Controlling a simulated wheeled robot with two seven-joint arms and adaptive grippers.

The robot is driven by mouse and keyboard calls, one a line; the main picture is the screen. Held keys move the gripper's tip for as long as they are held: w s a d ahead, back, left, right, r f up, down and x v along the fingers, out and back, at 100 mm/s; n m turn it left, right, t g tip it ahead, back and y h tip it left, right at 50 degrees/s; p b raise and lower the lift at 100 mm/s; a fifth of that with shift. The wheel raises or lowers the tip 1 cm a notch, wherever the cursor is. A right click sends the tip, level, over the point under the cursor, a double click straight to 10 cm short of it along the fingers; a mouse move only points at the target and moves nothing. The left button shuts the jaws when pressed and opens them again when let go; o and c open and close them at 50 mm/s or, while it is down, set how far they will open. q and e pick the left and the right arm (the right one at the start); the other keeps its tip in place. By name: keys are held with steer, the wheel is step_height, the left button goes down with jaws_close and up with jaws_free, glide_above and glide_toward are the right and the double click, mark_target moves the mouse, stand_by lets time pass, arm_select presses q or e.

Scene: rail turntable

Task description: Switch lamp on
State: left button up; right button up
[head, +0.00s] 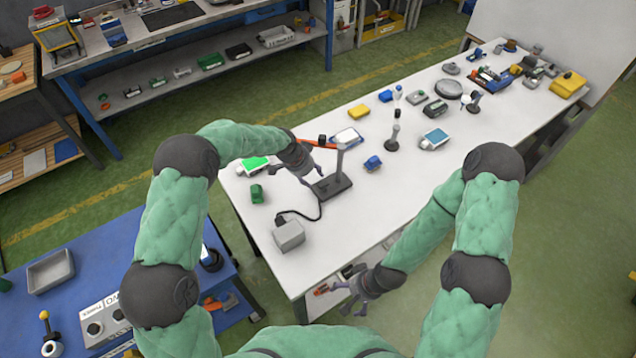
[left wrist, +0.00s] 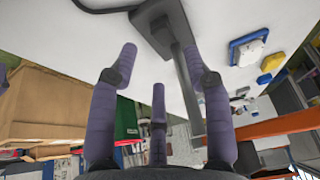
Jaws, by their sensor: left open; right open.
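The lamp stands on the white table, with a dark base (head: 333,187), a grey post (head: 340,163) and an orange arm (head: 318,145). A black cable runs from the base to a grey box (head: 289,235). My left gripper (head: 307,180) is open beside the post, on its left. In the left wrist view the lamp's base (left wrist: 158,25) lies beyond my spread fingers (left wrist: 160,80), and its grey post (left wrist: 192,90) passes close to the right finger. I cannot tell whether they touch. My right gripper (head: 352,303) is open and empty at the table's near edge, away from the lamp.
A dark stand (head: 392,143) is farther right. The white table (head: 375,205) is bare to the right of the base.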

mark_target(320, 185)
arm_select(q)
steer(key=x, duration=0.7)
steer(key=shift+w+d+f, duration=0.15)
steer(key=shift+w+f, duration=0.05)
steer(key=shift+f, duration=0.15)
